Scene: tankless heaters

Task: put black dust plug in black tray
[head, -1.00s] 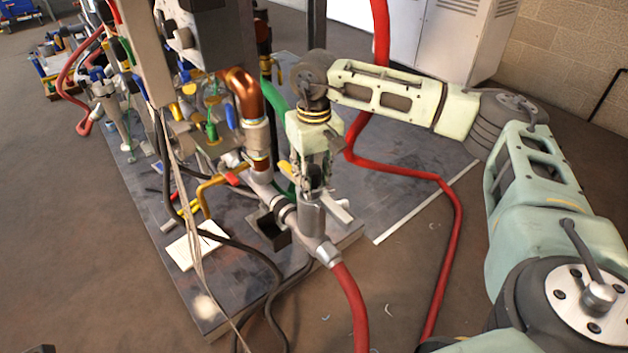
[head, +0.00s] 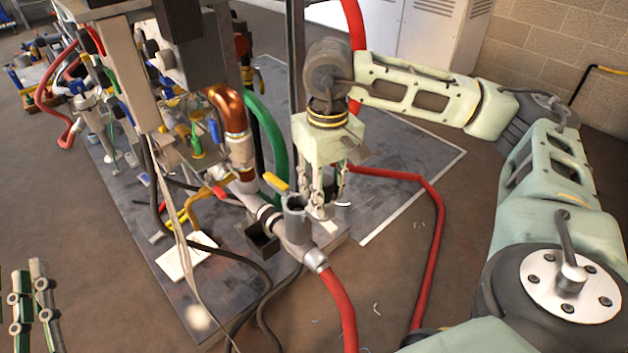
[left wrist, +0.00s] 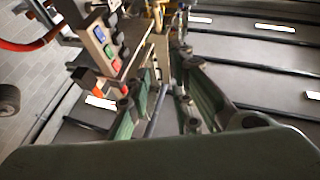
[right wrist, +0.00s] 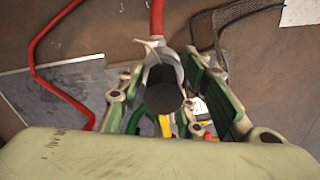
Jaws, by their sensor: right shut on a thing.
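My right gripper (head: 325,210) points down just right of the open top of the grey upright pipe (head: 295,225). Its fingers are shut on the black dust plug, which is mostly hidden by them in the head view. In the right wrist view a dark round shape (right wrist: 166,90) sits between the fingers, in front of the grey pipe. The black tray (head: 264,250) is a small open box on the slab, left of the pipe, and looks empty. My left gripper (head: 33,300) is at the lower left of the head view; its fingers stand apart and empty in the left wrist view (left wrist: 155,100).
A red hose (head: 335,305) leaves the pipe's fitting. A yellow-handled valve (head: 275,182), copper pipe (head: 230,108) and green hose (head: 268,140) crowd the left. A white card (head: 187,257) and dark cables lie on the slab.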

